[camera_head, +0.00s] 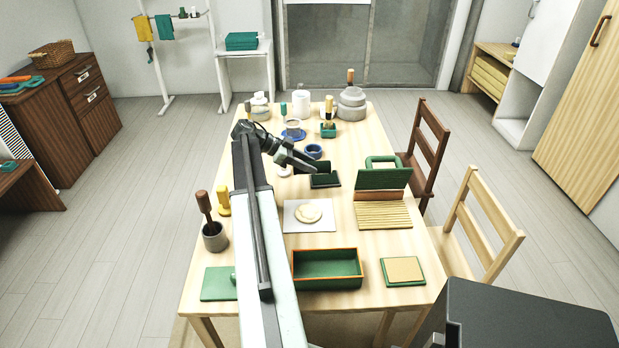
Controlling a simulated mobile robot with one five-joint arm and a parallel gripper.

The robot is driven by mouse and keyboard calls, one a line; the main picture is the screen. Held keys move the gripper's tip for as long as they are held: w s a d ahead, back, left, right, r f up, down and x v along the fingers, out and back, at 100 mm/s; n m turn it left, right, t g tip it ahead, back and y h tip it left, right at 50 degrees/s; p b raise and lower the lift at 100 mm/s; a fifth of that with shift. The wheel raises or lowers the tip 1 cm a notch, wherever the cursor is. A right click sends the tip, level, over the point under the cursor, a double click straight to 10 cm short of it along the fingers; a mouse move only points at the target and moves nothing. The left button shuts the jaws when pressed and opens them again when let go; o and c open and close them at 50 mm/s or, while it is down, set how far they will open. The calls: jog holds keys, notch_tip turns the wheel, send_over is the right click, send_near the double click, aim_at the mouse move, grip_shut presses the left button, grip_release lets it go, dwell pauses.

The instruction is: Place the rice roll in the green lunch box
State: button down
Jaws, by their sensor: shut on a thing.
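My arm reaches up the table from the front. My gripper (314,168) is at its far end, over the middle of the table. It is shut on a small dark roll (322,167), which looks like the rice roll. The roll is just above or touching a dark green tray (325,181); I cannot tell which. The jaws partly hide it. The green lunch box (327,283), a rectangular open box with an orange-brown rim, stands near the front edge. It looks empty, and my gripper is well behind it.
A white sheet with a pale round item (308,213) lies between tray and box. A bamboo mat (383,215) and green stand (383,179) are at right. A green board (218,283) and green-edged square (403,271) flank the box. A mortar (215,237) stands left; chairs stand right.

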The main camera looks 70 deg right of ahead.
aim_at(308, 194)
notch_tip(308, 194, down, 10)
jog(key=b, duration=0.9)
jog(key=shift+f+b, duration=0.1)
jog(key=shift+b, duration=0.3)
jog(key=shift+r, duration=0.25)
jog(key=shift+f, duration=0.2)
jog(key=c, duration=0.8)
grip_release()
jog(key=shift+r, duration=0.15)
